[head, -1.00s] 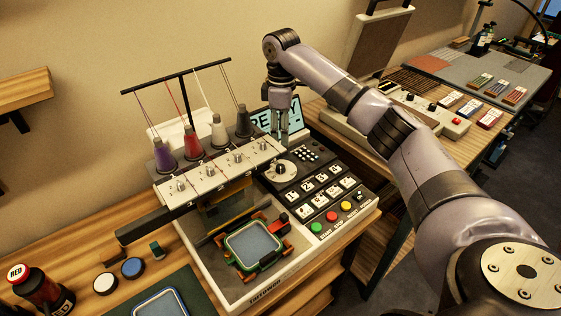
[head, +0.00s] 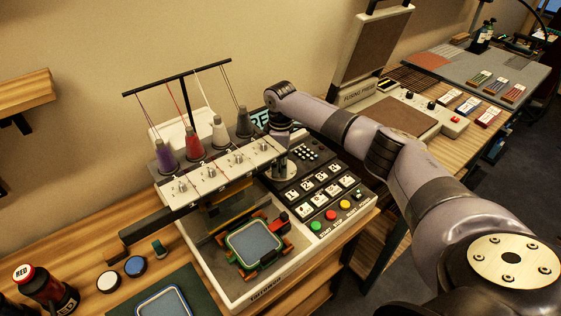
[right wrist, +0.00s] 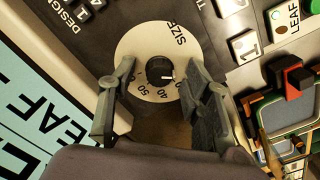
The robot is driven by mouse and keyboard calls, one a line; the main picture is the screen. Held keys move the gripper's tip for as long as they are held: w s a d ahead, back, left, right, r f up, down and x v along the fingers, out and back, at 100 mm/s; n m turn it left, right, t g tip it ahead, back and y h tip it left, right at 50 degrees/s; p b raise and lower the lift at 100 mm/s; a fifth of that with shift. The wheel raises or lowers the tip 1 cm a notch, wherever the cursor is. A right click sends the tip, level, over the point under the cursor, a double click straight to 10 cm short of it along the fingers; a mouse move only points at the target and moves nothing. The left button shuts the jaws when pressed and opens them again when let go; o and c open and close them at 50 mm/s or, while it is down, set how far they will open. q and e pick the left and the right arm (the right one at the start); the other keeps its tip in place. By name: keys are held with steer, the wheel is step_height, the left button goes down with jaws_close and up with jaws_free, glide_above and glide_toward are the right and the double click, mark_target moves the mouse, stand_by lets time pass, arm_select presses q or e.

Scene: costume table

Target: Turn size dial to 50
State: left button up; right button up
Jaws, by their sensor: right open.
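The size dial (right wrist: 161,72) is a black knob on a white disc marked SIZE in the right wrist view. Its numbers 50 and 40 can be read; another beside the right finger is partly hidden. The knob's white mark points right, toward that finger, not at 50. My right gripper (right wrist: 158,76) is open, with one finger on each side of the knob; whether they touch it I cannot tell. In the head view the right gripper (head: 281,146) points down over the dial's white disc (head: 288,170) and hides the knob. My left gripper is out of view.
The dial sits on the embroidery machine's dark panel, near number buttons (head: 327,178) and green, red and yellow buttons (head: 331,215). The thread bar (head: 212,175) stands close on the left. The screen (head: 262,118) is behind the gripper. A hoop (head: 254,243) lies in front.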

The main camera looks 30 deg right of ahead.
jaws_close()
stand_by(0.4)
steer(key=shift+a+r+m+p, duration=0.1)
steer(key=shift+r+m+p, duration=0.05)
steer(key=shift+m+p, duration=0.6)
steer(key=m+p, duration=0.3)
steer(key=shift+r+p, duration=0.1)
steer(key=shift+p, duration=0.3)
steer(key=m+p, duration=0.2)
steer(key=shift+m, duration=0.35)
steer(key=m+p, duration=0.3)
steer(key=m, duration=0.1)
steer(key=shift+w+f+m+p, duration=0.15)
steer(key=shift+m+p, duration=0.95)
steer(key=shift+m, duration=1.4)
